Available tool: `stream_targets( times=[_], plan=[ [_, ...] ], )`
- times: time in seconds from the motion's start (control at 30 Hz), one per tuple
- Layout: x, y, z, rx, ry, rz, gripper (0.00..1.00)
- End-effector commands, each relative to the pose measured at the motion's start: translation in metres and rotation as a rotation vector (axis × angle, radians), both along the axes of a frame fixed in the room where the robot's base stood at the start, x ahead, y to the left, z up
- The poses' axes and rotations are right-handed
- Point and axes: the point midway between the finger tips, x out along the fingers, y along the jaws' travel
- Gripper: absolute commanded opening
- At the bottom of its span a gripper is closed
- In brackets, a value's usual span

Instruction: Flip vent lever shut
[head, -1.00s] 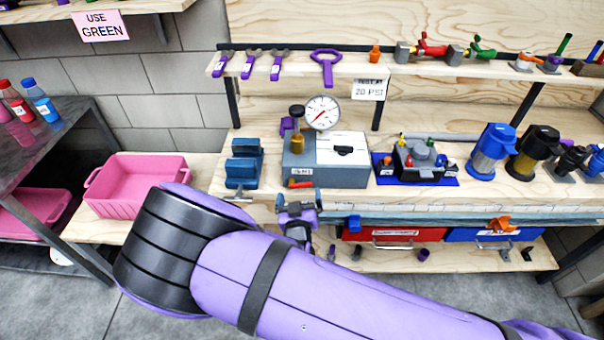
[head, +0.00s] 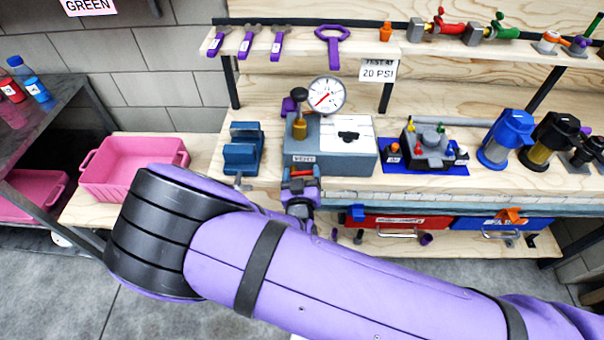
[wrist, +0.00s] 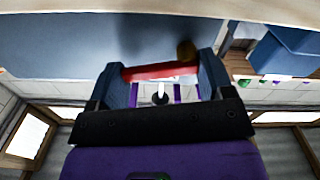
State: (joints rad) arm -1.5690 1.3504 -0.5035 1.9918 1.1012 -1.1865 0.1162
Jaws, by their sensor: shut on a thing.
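The red vent lever (head: 300,173) sits on the front face of the grey-blue test box (head: 350,162), just under a small white label that seems to read VENT. My gripper (head: 300,184) is at the lever from the front, below the label. In the wrist view the red lever (wrist: 160,70) spans the gap between my two dark fingers, and my gripper (wrist: 160,78) is shut on it. The lever lies roughly level, slightly tilted in the wrist view. The fingers hide its ends.
A pressure gauge (head: 326,95) and a brass-coloured knob (head: 299,128) rise from the box. A blue vise (head: 242,148) stands left, a blue tray (head: 440,168) of parts right. A pink bin (head: 130,170) is far left. Red and blue drawers (head: 398,222) hang below the bench.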

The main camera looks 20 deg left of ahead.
Motion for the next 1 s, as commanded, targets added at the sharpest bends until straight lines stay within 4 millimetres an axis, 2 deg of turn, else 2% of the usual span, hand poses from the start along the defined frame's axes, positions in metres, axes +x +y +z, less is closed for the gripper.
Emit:
stream_targets(
  times=[0.17, 0.5, 0.77, 0.8, 0.9, 1.0],
  plan=[
    [0.0006, -0.0004, -0.0006, 0.023, 0.005, -0.001, 0.51],
    [0.0005, -0.0017, -0.0071, 0.24, 0.06, 0.0, 0.51],
    [0.0002, -0.0015, -0.0071, 0.248, 0.061, 0.001, 0.51],
    [0.0001, -0.0016, -0.0072, 0.248, 0.061, 0.001, 0.77],
    [0.0002, -0.0016, -0.0072, 0.248, 0.061, 0.001, 1.0],
    [0.0003, -0.0016, -0.0071, 0.247, 0.06, 0.0, 1.0]
  ],
)
